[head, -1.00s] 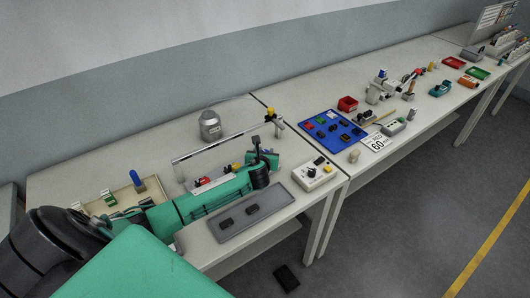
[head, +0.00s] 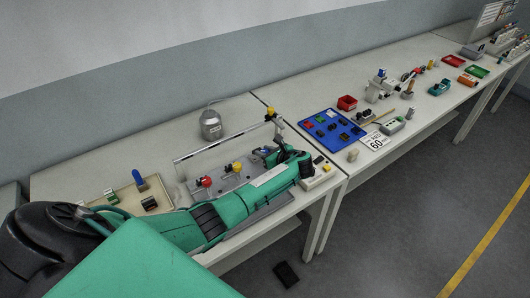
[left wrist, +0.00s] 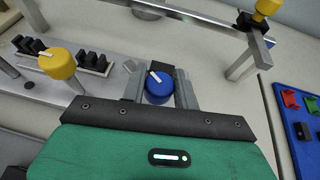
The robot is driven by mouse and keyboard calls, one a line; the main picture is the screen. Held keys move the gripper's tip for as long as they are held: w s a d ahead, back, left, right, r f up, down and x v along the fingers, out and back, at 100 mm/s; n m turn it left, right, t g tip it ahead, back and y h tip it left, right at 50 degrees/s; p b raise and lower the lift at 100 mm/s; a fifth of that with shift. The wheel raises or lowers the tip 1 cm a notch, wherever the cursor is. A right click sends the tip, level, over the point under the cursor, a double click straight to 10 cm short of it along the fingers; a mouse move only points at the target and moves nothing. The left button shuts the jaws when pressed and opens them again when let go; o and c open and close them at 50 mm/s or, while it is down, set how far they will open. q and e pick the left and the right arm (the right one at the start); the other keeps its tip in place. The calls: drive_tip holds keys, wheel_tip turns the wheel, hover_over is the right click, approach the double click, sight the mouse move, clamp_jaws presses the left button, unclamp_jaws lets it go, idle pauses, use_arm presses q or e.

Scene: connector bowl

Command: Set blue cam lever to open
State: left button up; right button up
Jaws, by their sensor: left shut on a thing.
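The blue cam lever (left wrist: 159,92) shows in the left wrist view as a round blue knob with a white bar, tilted toward the upper left. My left gripper (left wrist: 160,88) has one finger on each side of it and is shut on it. In the head view my left gripper (head: 272,152) is at the right end of the grey fixture plate (head: 226,183), where the lever is mostly hidden. A yellow knob (left wrist: 58,64) with a similar white bar stands to the left on the plate. My right gripper is not in view.
A rail on posts (head: 222,146) runs behind the fixture, close to the gripper. A red knob (head: 206,181) stands on the plate. A control box (head: 316,180) is partly behind my arm. A blue tray (head: 332,131) with parts lies to the right; a beige tray (head: 126,199) lies left.

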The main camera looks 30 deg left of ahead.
use_arm(q)
drive_tip(key=n+g+b, duration=0.1)
drive_tip(key=n+g, duration=0.2)
drive_tip(key=shift+w+f+g+b, duration=0.1)
drive_tip(key=shift+f+g+b, duration=0.1)
drive_tip(key=shift+g+b, duration=0.15)
drive_tip(key=n+g+b, duration=0.3)
drive_tip(key=shift+r+n+g+h+b, duration=0.15)
drive_tip(key=shift+n+g+h+b, duration=0.15)
drive_tip(key=shift+n+g+b, duration=0.8)
drive_tip(key=shift+b, duration=0.35)
drive_tip(key=o, duration=1)
